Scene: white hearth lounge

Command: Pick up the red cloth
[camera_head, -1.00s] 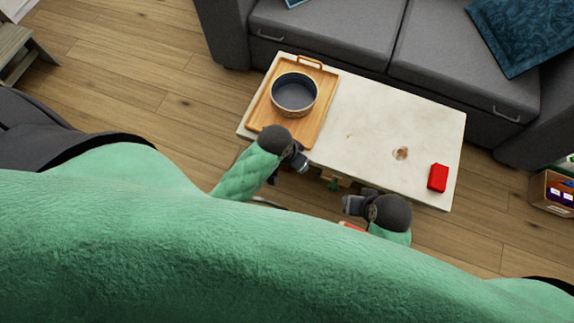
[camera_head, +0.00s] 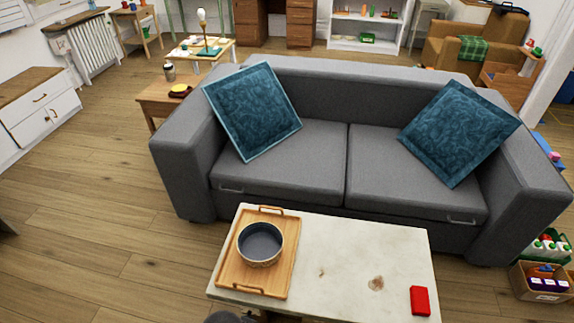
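The red cloth (camera_head: 420,301) is a small folded block. It lies on the right front part of the pale stone-topped coffee table (camera_head: 335,262), near the table's right edge. Nothing touches it. Part of my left arm shows as a dark rounded shape at the bottom edge, in front of the table. The fingers of both my grippers are outside the view.
A wooden tray (camera_head: 226,272) with a round dark pot (camera_head: 260,244) stands on the table's left part. A grey sofa (camera_head: 335,165) with blue cushions is close behind the table. Boxes (camera_head: 541,283) stand on the floor at right. Wooden floor is open at left.

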